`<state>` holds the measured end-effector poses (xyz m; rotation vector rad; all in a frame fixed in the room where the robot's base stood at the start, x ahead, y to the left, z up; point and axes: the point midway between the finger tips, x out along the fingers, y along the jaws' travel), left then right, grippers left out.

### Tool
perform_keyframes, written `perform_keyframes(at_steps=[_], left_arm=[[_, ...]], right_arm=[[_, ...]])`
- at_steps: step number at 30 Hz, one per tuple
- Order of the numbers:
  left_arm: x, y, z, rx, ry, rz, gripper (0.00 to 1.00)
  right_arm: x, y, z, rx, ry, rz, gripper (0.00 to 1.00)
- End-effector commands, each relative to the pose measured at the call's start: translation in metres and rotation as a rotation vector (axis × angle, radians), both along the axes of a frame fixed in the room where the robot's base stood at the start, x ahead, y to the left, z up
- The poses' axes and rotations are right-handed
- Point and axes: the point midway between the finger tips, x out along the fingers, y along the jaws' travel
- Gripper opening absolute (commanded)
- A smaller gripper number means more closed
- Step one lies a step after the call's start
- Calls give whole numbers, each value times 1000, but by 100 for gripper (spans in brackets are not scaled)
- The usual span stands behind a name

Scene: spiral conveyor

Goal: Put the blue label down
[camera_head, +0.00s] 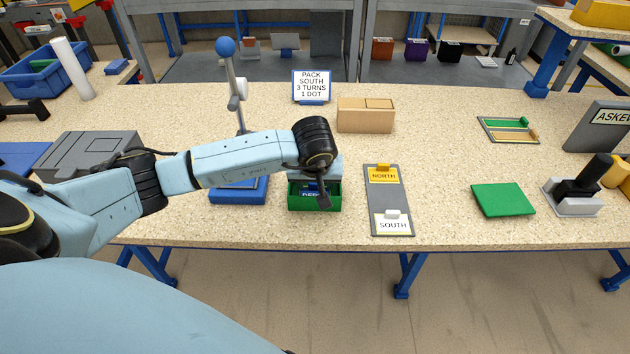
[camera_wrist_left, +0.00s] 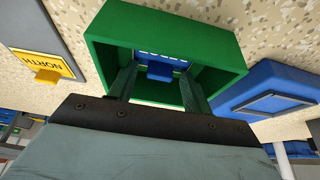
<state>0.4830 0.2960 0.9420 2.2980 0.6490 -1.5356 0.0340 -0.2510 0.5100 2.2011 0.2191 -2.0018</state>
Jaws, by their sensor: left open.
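The blue label (camera_head: 309,192), with white lettering, is inside the small green box (camera_head: 335,203) at the middle front of the table. In the left wrist view the blue label (camera_wrist_left: 160,68) shows at the bottom of the green box (camera_wrist_left: 125,30), its tab towards my fingers. My left gripper (camera_head: 322,192) points down into the box. In the left wrist view its two fingers (camera_wrist_left: 160,88) are apart inside the box, one on each side of the label's tab, with a visible gap to it. The arm hides part of the box. My right gripper is not in view.
Right of the box lies a grey board (camera_head: 389,200) with a yellow NORTH label (camera_head: 384,174) and white SOUTH label (camera_head: 393,223). Left is a blue tray (camera_head: 228,196). Behind stand a sign (camera_head: 311,86) and a cardboard box (camera_head: 365,115). A green plate (camera_head: 503,200) lies right.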

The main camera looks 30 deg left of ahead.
Motion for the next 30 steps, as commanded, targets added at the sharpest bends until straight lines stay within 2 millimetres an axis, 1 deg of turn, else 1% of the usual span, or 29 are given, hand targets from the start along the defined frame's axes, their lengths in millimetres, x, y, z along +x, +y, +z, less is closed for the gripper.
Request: perform_keyframes(at_steps=[5, 7, 15, 18, 21, 25, 30], left_arm=[[0, 0, 5, -1, 1, 0, 49], [-2, -2, 15, 0, -5, -1, 49], [-21, -14, 69, 1, -5, -3, 49], [-28, -18, 87, 1, -6, -2, 49], [-33, -21, 100, -1, -4, -1, 49], [-37, -23, 111, 0, -1, 0, 49], [-40, -24, 115, 0, 0, 0, 49]], right_arm=[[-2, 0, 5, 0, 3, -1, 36], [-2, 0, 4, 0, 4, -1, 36], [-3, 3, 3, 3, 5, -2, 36], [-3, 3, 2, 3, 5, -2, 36], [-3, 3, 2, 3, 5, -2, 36], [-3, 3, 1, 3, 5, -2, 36], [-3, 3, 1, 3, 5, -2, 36]])
